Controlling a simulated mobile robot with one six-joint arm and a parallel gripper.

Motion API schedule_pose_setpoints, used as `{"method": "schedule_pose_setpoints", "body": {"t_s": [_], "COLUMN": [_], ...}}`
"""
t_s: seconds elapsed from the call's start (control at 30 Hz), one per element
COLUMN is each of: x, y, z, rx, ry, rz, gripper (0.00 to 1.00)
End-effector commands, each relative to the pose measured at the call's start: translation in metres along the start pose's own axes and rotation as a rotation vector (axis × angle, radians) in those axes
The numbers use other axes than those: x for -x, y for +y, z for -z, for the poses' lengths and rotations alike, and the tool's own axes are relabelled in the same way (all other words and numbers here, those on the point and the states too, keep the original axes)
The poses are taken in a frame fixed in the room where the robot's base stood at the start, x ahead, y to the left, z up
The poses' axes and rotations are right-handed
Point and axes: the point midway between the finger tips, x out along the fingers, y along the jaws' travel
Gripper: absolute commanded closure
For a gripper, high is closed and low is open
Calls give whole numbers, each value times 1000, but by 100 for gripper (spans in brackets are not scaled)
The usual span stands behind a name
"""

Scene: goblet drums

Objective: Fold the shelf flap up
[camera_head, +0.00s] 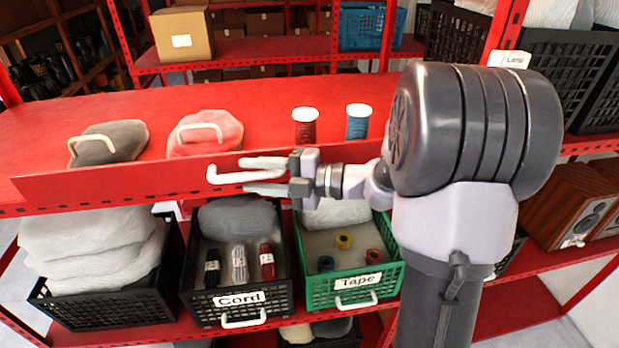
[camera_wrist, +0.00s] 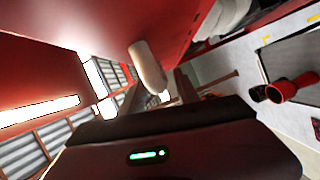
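The shelf flap (camera_head: 110,183) is a long red panel along the front edge of the red shelf, with its broad face toward the head camera. Its exact tilt is hard to tell. A white bar handle (camera_head: 220,177) is on its front; the handle also shows in the wrist view (camera_wrist: 148,66). My gripper (camera_head: 263,175) reaches in from the right in front of the flap. Its fingers are apart, one above and one below the handle, with the handle between them. Whether either finger touches the handle cannot be told.
On the shelf (camera_head: 255,105) behind the flap are a grey bag (camera_head: 112,142), a pink bag (camera_head: 205,134), a red spool (camera_head: 305,130) and a blue spool (camera_head: 357,125). Below are a Cord crate (camera_head: 200,300) and a green Tape crate (camera_head: 325,292), close under the flap.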

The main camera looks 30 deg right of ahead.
Motion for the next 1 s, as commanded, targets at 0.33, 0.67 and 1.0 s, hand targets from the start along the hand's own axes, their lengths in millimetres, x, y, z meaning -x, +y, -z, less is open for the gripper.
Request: {"method": "schedule_pose_setpoints", "body": {"t_s": [0.33,0.67,1.0], "x": [97,157,159], "y": [-4,-1,0], "z": [-2,-1,0], "rx": [1,0,-1], "ry": [-8,-2,-1], "rz": [-1,0,1], "gripper": [62,62,62]}}
